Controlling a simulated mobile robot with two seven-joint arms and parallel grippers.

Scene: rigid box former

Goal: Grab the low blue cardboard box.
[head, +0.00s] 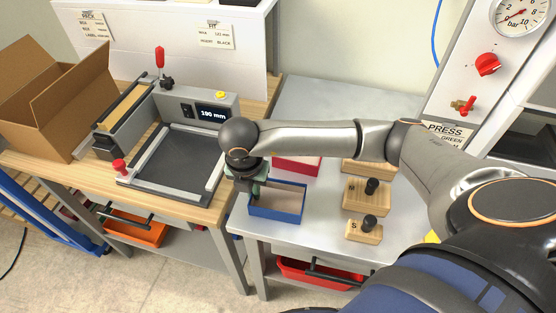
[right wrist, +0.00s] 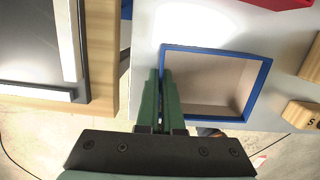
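The low blue cardboard box (head: 277,213) is open at the top, with blue walls and a light inside. It is on the grey metal table, at the table's left edge. My right gripper (head: 255,192) points down at the box's left wall and hides part of it. In the right wrist view, the green fingers (right wrist: 162,98) stand close together on either side of the left wall of the blue box (right wrist: 265,80), with only a thin gap between them. They look closed on that wall. My left gripper is not in view.
A red box (head: 297,166) sits just behind the blue one. Wooden blocks with black knobs (head: 364,232) stand to its right. A box former (head: 170,170) and an open brown carton (head: 62,100) are on the wooden bench to the left. The back of the metal table is clear.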

